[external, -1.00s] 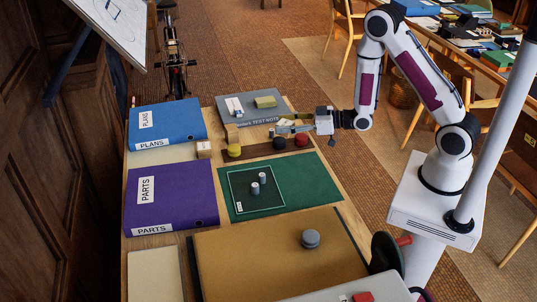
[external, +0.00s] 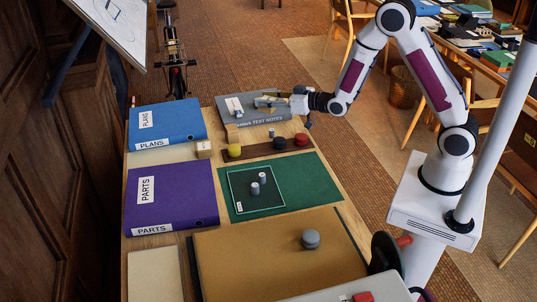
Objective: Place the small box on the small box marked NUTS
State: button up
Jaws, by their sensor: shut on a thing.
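My gripper (external: 268,101) is at the grey book marked TEST NOTES, its fingers pointing left. It is shut on an olive-yellow block (external: 264,99), which is partly hidden by the fingers and is at or just above the book's cover. A small tan box (external: 204,150) with a pale label stands right of the blue and purple binders; its print is too small to read. Another small tan box (external: 232,133) stands at the near-left corner of the grey book. I cannot tell which box is marked NUTS.
The grey book (external: 285,116) also carries a white item (external: 234,106). A dark strip (external: 262,151) holds yellow, black and red round pieces. A green mat (external: 310,180) with two small cylinders lies nearer. Blue (external: 180,117) and purple (external: 195,190) binders lie left.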

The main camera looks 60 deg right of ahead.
jog(key=w+a+f+n+y, duration=0.1)
jog(key=w+a+f+y, duration=0.1)
jog(key=w+a, duration=0.4)
jog(key=w+a+f+n+g+y, duration=0.1)
jog(key=w+a, duration=0.6)
jog(key=w, duration=0.7)
jog(key=shift+f+n+y, duration=0.8)
jog(key=shift+f+y, duration=0.1)
jog(key=shift+f, duration=0.15)
jog(key=shift+w, duration=0.35)
send_over(202, 145)
jog(key=shift+s+f, duration=0.1)
jog(key=shift+f, duration=3)
jog(key=shift+f, duration=1.85)
jog(key=shift+f, duration=0.15)
jog(key=o, duration=1.5)
